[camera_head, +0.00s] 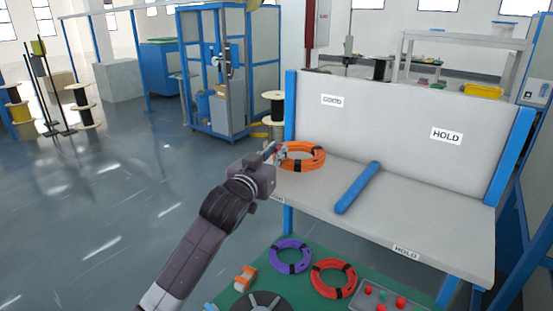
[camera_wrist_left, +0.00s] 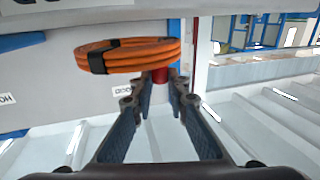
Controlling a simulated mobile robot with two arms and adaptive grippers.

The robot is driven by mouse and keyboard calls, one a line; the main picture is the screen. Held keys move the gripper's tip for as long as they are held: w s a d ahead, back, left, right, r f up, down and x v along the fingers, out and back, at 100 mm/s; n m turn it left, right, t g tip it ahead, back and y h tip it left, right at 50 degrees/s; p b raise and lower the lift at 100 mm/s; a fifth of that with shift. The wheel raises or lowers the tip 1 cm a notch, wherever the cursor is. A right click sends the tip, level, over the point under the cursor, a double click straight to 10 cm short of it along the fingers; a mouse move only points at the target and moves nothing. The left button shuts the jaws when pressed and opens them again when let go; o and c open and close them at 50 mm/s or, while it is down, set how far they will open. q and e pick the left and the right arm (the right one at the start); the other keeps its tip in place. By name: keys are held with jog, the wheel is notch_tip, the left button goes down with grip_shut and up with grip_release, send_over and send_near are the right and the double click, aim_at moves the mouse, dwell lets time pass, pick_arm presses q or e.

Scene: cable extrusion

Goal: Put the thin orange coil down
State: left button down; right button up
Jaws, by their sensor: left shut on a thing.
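The thin orange coil (camera_head: 304,157), bound with black bands, is at the left end of the grey bench (camera_head: 330,192), on the GOOD side of the blue divider bar (camera_head: 358,187). My left gripper (camera_head: 279,152) is shut on the coil's left edge. In the left wrist view the coil (camera_wrist_left: 130,54) lies flat across the ends of the fingers (camera_wrist_left: 160,84). I cannot tell for sure whether its underside touches the bench top. My right gripper is not in view.
The back panel (camera_head: 390,110) carries a GOOD label (camera_head: 332,100) and a HOLD label (camera_head: 446,136). The HOLD side is clear. Below the bench front, a purple coil (camera_head: 278,248) and a red coil (camera_head: 316,271) lie on a green surface. A blue post (camera_head: 290,105) stands at the bench's left end.

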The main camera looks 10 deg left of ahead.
pick_arm(q)
notch_tip(320, 180, down, 2)
jog(key=shift+f, duration=0.3)
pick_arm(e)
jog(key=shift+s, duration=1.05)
pick_arm(q)
jog(key=c, duration=2.3)
grip_release()
jog(key=shift+f, duration=0.15)
jog(key=o, duration=0.4)
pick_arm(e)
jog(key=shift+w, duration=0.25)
pick_arm(q)
jog(key=s+b, duration=0.1)
jog(key=s, duration=0.3)
jog(key=s+a, duration=0.1)
jog(key=s, duration=0.3)
jog(key=s+b, duration=0.1)
jog(key=s, duration=0.3)
jog(key=shift+a+b, duration=0.3)
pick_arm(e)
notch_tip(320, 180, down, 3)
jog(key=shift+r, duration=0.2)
